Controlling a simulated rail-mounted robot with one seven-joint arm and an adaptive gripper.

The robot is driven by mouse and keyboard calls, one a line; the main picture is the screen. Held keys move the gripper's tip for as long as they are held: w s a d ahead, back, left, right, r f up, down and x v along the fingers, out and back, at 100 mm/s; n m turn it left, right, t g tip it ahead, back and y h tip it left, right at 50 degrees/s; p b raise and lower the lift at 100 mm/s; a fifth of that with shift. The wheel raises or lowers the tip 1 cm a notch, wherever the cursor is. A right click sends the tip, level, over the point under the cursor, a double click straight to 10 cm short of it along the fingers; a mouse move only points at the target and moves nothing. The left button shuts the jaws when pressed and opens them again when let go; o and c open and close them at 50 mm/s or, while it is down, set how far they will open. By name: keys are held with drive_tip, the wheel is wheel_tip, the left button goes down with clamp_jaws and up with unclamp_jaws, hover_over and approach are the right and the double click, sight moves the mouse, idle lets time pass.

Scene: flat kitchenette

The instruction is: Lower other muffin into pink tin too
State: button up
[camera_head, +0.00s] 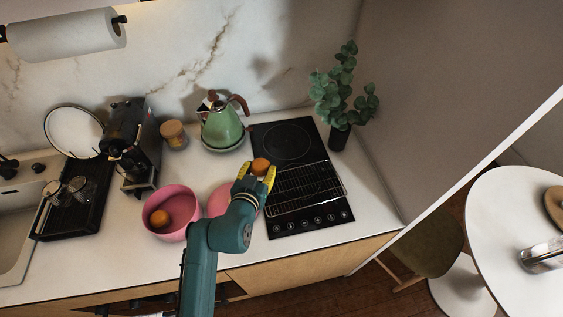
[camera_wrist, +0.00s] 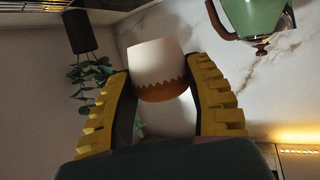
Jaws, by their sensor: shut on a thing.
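My gripper (camera_head: 256,176) is shut on a muffin (camera_head: 260,165), above the left edge of the hob. In the wrist view the muffin (camera_wrist: 159,72), with a pale body and a brown zigzag edge, sits between the yellow fingers of the gripper (camera_wrist: 162,95). The pink tin (camera_head: 149,229) is a round, deep bowl on the counter, left of my gripper. Another orange-brown muffin (camera_head: 159,218) lies inside it. A flatter pink dish (camera_head: 216,203) or lid lies right of the tin, partly hidden by my arm.
A black hob (camera_head: 314,213) with a wire rack (camera_head: 306,190) lies under and right of my gripper. A green kettle (camera_head: 222,128) stands behind, beside a small jar (camera_head: 174,134). A coffee machine (camera_head: 131,140) and dish rack (camera_head: 73,207) stand left. A plant (camera_head: 342,90) is at the back right.

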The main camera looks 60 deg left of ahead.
drive_tip(key=s+a+f+b, duration=0.1)
drive_tip(key=s+a+b, duration=0.1)
drive_tip(key=s, duration=0.6)
drive_tip(key=s+a+f+b, duration=0.2)
drive_tip(key=s+b, duration=0.3)
drive_tip(key=s, duration=0.3)
drive_tip(key=s+a+f+b, duration=0.1)
drive_tip(key=s+a+b, duration=0.2)
drive_tip(key=s, duration=0.5)
drive_tip(key=shift+s+a+f+b, duration=0.25)
drive_tip(key=shift+a+f+b, duration=0.15)
drive_tip(key=shift+b, duration=0.25)
drive_tip(key=shift+f, duration=0.15)
drive_tip(key=shift+f+b, duration=2.35)
drive_tip(key=shift+f, duration=0.2)
drive_tip(key=o, duration=1.2)
